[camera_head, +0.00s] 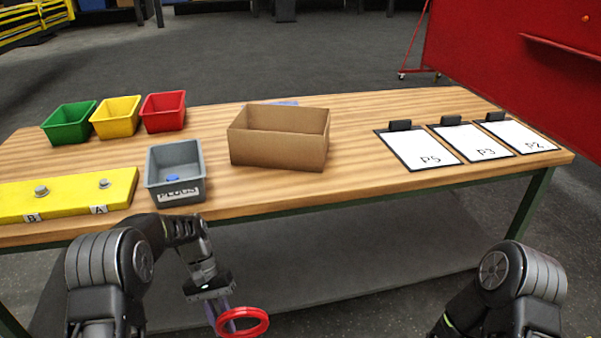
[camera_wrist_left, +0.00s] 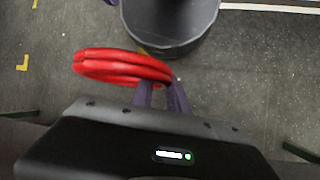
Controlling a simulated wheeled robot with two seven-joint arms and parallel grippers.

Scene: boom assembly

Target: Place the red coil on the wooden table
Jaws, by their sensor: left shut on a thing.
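The red coil (camera_head: 243,321) is a ring held in my left gripper (camera_head: 222,314), low in front of the table's near edge and below its top. The left gripper is shut on the coil's rim. In the left wrist view the coil (camera_wrist_left: 122,66) sits at the tips of the purple fingers (camera_wrist_left: 163,92), with floor beyond it. The wooden table (camera_head: 370,115) spans the head view. My right arm shows at the lower right, but its gripper is out of view.
On the table are a yellow block (camera_head: 70,194), a grey bin (camera_head: 175,192), a cardboard box (camera_head: 278,150), green (camera_head: 68,132), yellow (camera_head: 116,127) and red bins (camera_head: 164,122), and clipboards (camera_head: 425,158). The front middle right is bare. A dark round container (camera_wrist_left: 170,35) stands on the floor.

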